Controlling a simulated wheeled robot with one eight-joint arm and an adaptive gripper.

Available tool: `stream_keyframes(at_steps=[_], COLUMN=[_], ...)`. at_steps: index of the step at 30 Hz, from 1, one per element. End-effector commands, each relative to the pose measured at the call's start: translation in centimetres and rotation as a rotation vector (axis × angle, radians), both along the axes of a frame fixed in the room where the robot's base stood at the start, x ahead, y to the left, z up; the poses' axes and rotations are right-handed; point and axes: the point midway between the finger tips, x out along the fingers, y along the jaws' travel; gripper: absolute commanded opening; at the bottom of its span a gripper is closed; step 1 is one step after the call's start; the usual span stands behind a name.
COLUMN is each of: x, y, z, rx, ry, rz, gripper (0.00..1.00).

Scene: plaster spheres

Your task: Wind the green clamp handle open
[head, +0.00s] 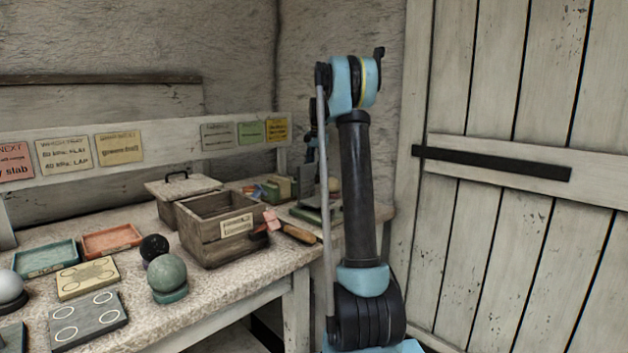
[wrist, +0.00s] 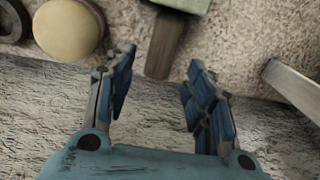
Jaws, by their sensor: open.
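My gripper (wrist: 161,60) is open in the wrist view, its two blue-padded fingers apart. A dark wooden bar (wrist: 166,42) shows between and beyond the fingertips. It joins a pale green block (wrist: 184,4) cut off by the top edge. I cannot tell whether this is the clamp or its handle. In the head view, a green-based upright device (head: 318,213) stands at the right end of the bench, partly behind my arm. It may be the clamp; its handle cannot be made out. My gripper is not clearly seen in the head view.
In the wrist view, a cream round piece (wrist: 68,28) lies upper left and a grey metal bar (wrist: 293,86) at right. The bench (head: 225,288) holds an open wooden box (head: 215,238), a green sphere (head: 167,272), a black sphere (head: 154,246) and trays. A plank door (head: 500,240) stands at right.

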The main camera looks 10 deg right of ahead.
Motion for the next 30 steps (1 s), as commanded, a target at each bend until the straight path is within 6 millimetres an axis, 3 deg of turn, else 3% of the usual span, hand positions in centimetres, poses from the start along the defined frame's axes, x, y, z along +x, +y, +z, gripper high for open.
stream_keyframes(at_steps=[3, 9, 21, 23, 27, 30], x=[0.1, 0.2, 0.3, 0.3, 0.3, 0.3], y=[0.1, 0.2, 0.2, 0.2, 0.3, 0.3], z=[-1.9, -3.9, -4.6, -4.6, -4.6, -4.6], rx=[0.0, 0.0, 0.0, 0.0, 0.0, 0.0], ry=[0.0, 0.0, 0.0, 0.0, 0.0, 0.0], rz=[0.0, 0.0, 0.0, 0.0, 0.0, 0.001], gripper=[0.49, 0.49, 0.49, 0.38, 0.06, 0.05])
